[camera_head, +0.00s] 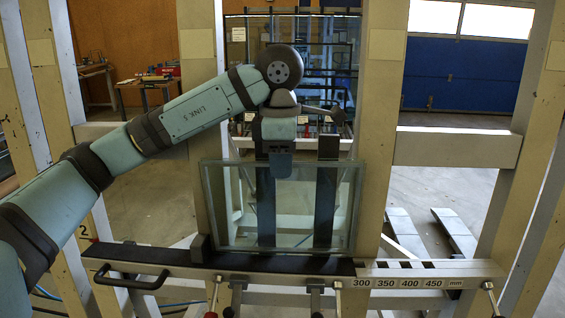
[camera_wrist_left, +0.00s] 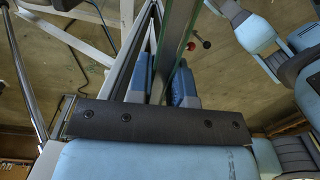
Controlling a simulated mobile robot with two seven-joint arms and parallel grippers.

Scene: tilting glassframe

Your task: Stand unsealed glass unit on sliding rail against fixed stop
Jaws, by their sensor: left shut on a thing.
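The glass unit (camera_head: 300,215) is a clear pane with a greenish edge, standing over the dark strip of the sliding rail (camera_head: 160,258) in the head view. Its lower left corner is close beside a small dark block, the stop (camera_head: 200,247); I cannot tell whether they touch. Its lower edge appears at the strip, but contact is not clear. My left gripper (camera_head: 281,172) is shut on the glass's top edge from above. In the left wrist view the glass edge (camera_wrist_left: 179,35) runs between the blue fingers (camera_wrist_left: 164,88). My right gripper is not in view.
Cream uprights (camera_head: 380,110) stand behind the glass, with dark vertical bars (camera_head: 326,190) between them. A scale marked 300 to 450 mm (camera_head: 400,283) is right of the strip. A black handle (camera_head: 130,281) and several clamp levers line the front.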

